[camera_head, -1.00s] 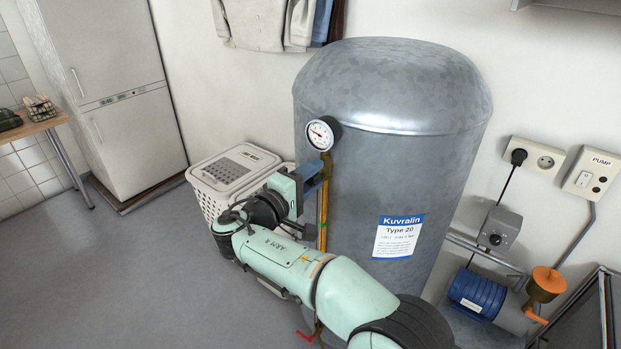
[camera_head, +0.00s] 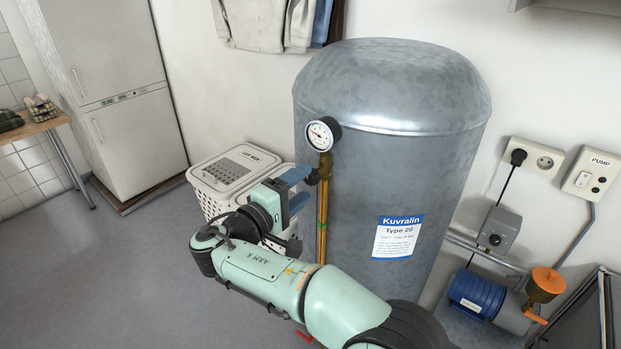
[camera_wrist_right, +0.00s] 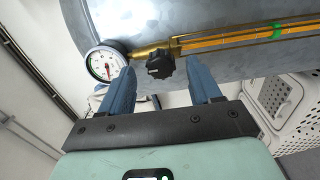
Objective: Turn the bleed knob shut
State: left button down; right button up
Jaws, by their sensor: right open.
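The bleed knob (camera_wrist_right: 160,65) is black and lobed, on the brass fitting below the gauge (camera_wrist_right: 104,64). In the head view it is a small dark shape (camera_head: 312,178) on the brass pipe (camera_head: 324,195), partly hidden by a fingertip. My right gripper (camera_head: 304,187) is open, with blue fingers pointing at the pipe. In the wrist view the knob appears between the two fingertips, with a gap on each side; I see no contact. How deep it sits between them is unclear. My left gripper is not in view.
The grey tank (camera_head: 400,165) stands behind the pipe. A white laundry basket (camera_head: 232,175) is behind my gripper at left. A blue pump (camera_head: 475,295) stands at right. A red handle (camera_head: 304,338) shows low near the pipe. The floor at left is clear.

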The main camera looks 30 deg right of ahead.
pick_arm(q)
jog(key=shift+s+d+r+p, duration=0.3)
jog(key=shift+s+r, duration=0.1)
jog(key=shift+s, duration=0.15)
pick_arm(e)
jog(key=v, duration=0.9)
